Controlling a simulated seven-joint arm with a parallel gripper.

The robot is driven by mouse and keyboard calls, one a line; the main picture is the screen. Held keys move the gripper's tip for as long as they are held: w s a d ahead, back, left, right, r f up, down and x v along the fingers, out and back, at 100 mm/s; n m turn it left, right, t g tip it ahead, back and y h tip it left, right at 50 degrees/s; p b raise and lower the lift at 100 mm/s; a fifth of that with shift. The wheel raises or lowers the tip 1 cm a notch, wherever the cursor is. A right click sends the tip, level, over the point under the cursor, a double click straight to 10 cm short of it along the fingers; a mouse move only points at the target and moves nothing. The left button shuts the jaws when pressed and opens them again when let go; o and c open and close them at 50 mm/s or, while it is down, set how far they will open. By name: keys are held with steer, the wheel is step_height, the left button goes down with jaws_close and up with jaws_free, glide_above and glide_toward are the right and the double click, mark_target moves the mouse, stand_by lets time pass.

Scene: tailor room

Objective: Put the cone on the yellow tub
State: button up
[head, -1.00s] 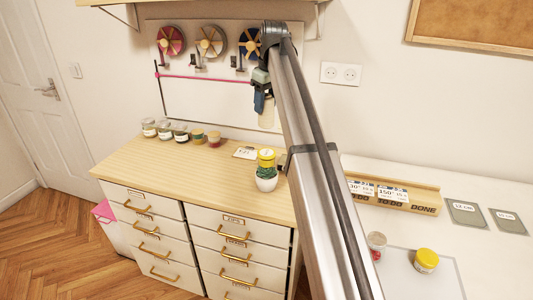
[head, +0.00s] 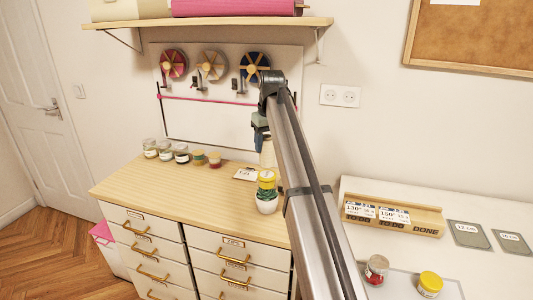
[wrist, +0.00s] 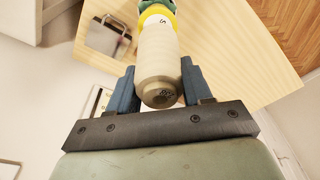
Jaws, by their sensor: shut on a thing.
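My gripper (head: 262,138) has its blue fingers shut on the cone (wrist: 158,62), a cream thread cone held between them. In the head view the cone (head: 267,155) hangs upright just above the yellow tub (head: 266,177), partly hidden by my arm. In the wrist view the yellow tub (wrist: 157,17) shows just past the cone's far end, with a white label. I cannot tell whether the cone touches it.
Several small jars (head: 181,153) stand at the back left of the wooden drawer top (head: 165,190). A small card (head: 247,174) lies near the tub. Another yellow-lidded tub (head: 430,284) and a jar (head: 376,268) are on the white table at right. A shelf (head: 210,24) overhangs the wall.

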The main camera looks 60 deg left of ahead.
steer(key=shift+f, duration=1.75)
steer(key=shift+f, duration=0.1)
steer(key=o, duration=1.1)
steer(key=r, duration=0.4)
steer(key=d+r, duration=0.1)
steer(key=r, duration=0.7)
steer(key=shift+d, duration=0.4)
